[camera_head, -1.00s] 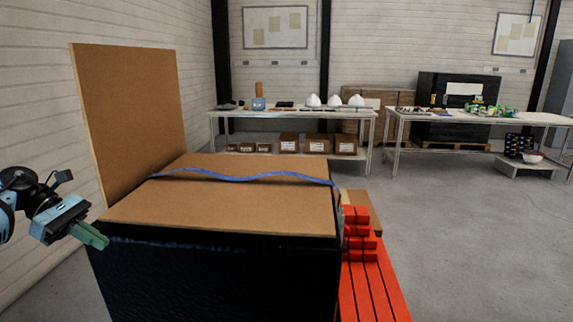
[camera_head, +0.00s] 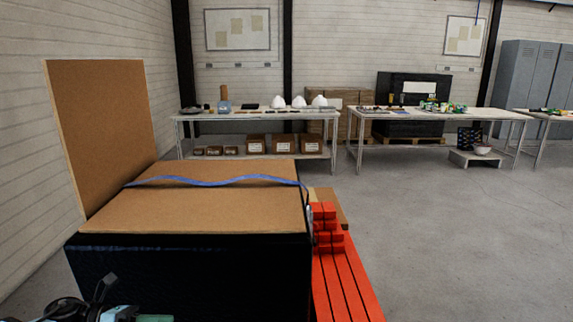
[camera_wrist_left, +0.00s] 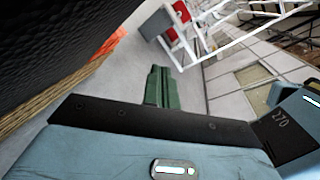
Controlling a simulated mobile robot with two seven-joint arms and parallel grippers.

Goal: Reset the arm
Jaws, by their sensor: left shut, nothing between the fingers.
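My left gripper (camera_head: 152,318) shows at the bottom left edge of the head view, low in front of the black-wrapped box, with only a bit of its green fingers in frame. In the left wrist view its green fingers (camera_wrist_left: 162,87) are together, with nothing between them. The wrist is tilted, with the dark box side at upper left and grey floor beyond the fingers. My right gripper is in neither view.
A large black-wrapped box (camera_head: 190,275) with a brown top (camera_head: 205,212) and blue strap stands close ahead. A brown panel (camera_head: 100,125) rises at its left. Orange-red slats (camera_head: 345,285) lie at its right. Tables (camera_head: 250,116) stand at the back; the right floor is clear.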

